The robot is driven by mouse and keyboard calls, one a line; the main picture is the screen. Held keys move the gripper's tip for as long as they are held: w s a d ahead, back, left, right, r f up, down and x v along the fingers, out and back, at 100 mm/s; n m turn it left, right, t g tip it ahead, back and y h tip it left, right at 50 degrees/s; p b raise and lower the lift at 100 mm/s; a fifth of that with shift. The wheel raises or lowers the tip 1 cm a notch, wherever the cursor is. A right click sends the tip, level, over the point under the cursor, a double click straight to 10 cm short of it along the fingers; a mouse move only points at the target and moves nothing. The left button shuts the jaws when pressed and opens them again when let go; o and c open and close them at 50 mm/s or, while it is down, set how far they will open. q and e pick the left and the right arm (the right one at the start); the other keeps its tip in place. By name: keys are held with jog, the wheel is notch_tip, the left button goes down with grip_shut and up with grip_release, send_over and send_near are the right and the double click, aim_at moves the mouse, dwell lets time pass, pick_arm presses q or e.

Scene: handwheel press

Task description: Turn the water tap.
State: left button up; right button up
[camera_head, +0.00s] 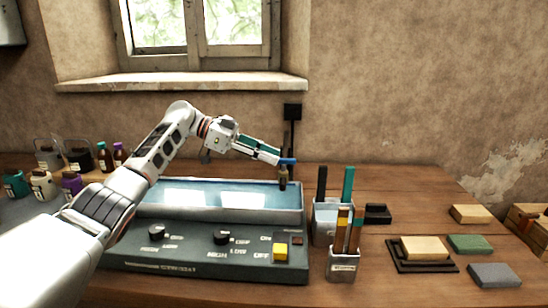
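The water tap (292,113) stands at the back right corner of the tray; its dark upright post with a square black top shows against the wall. A small blue piece (288,161), likely the tap's handle, shows low in front of the post, with a brownish part hanging below it. My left gripper (277,158) reaches in from the left with its fingertips at the blue piece. They look to be touching it, but the gap between the fingers is too small to make out. My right gripper is out of view.
A water-filled tray (292,216) sits behind a dark control panel (205,268) with knobs and a yellow switch. Pots (343,265) holding sticks stand right of the tray. Blocks (470,243) lie further right; bottles (41,184) stand at the left.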

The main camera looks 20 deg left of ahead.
pick_arm(q)
jog(key=v, duration=1)
jog(key=shift+s+a, duration=0.1)
jog(key=shift+a, duration=0.05)
